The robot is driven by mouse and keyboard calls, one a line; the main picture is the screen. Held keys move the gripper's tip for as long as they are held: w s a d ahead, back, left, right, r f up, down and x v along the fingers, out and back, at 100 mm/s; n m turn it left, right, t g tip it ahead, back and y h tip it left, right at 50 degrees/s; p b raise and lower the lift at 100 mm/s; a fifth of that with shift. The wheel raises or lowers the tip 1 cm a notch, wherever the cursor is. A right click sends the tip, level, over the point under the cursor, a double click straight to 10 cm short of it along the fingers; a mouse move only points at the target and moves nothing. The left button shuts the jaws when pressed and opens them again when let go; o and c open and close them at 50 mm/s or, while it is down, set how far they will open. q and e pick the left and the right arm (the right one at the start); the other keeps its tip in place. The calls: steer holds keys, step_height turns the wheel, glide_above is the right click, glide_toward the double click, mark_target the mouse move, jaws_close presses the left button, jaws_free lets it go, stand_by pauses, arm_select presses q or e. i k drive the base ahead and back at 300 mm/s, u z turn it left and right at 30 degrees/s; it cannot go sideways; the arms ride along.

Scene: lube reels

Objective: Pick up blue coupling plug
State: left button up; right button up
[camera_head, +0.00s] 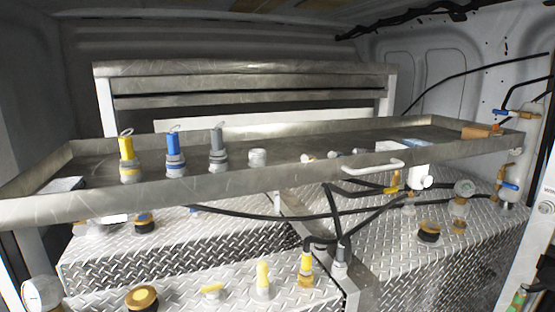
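The blue coupling plug (173,145) stands upright on the metal tray (232,184), towards its left part. Neither of my grippers shows in the head view.
A white ring-shaped fitting (258,157) and several small fittings lie further right on the tray. A white handle (374,168) sits on its front wall. Below are diamond-plate boxes (190,248) with caps, hoses and gauges. Valves (509,188) stand at the right wall.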

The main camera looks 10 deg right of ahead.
mark_target(175, 154)
steer(key=z, duration=0.55)
steer(key=k, duration=1.2)
steer(key=u, duration=0.25)
steer(key=i, duration=0.65)
steer(key=u, duration=0.25)
